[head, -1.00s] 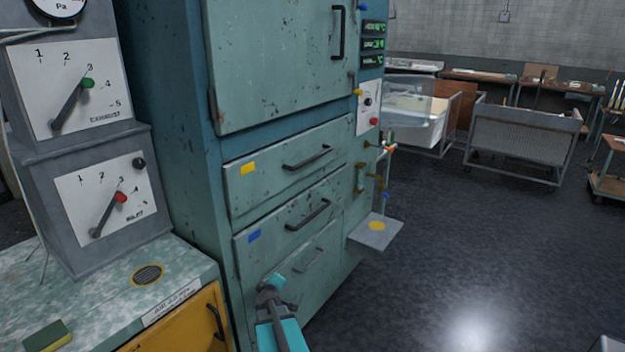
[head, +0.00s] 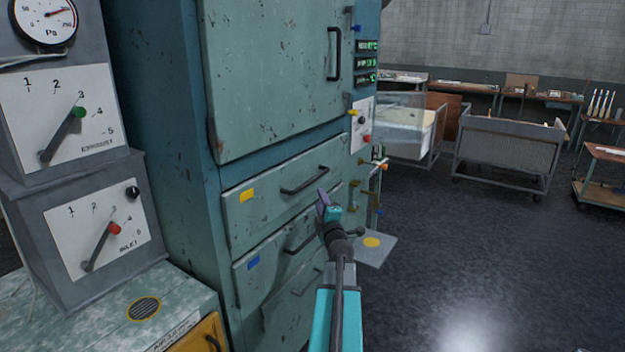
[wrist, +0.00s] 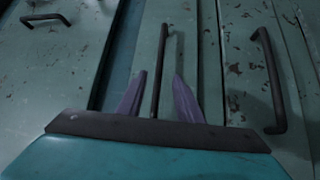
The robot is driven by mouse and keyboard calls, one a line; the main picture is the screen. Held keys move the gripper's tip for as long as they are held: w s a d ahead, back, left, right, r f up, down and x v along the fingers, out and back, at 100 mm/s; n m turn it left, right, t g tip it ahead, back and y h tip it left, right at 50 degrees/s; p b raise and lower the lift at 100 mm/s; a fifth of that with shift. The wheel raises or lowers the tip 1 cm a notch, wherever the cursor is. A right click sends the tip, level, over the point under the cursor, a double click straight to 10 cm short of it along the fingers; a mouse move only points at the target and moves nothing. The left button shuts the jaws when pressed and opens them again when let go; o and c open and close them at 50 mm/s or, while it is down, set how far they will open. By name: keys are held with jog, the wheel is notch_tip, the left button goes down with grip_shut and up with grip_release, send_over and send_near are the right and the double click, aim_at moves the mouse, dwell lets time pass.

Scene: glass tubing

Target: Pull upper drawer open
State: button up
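The upper drawer (head: 265,208) is a worn green front with a yellow label and a dark bar handle (head: 305,180). It sits closed under the large cabinet door. My gripper (head: 327,203) is in front of the right part of this drawer, just below the right end of the handle in the head view. In the wrist view my gripper (wrist: 159,88) has its two purple fingers apart, with the handle (wrist: 163,65) lined up between them. I cannot tell whether the fingertips reach around the bar. No contact shows.
A lower drawer (head: 270,272) with a blue label sits below; its handle (wrist: 270,80) shows right in the wrist view. Valves and a small shelf (head: 372,250) stick out to the right. A control box and counter stand left. The floor (head: 480,250) at right is clear.

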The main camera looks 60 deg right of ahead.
aim_at(313, 179)
jog(key=shift+w+d, duration=0.1)
jog(key=shift+d, duration=0.1)
dwell(0.3)
jog(key=shift+p+x, duration=1.7)
jog(key=shift+x, duration=5)
jog(key=shift+c, duration=0.5)
grip_shut()
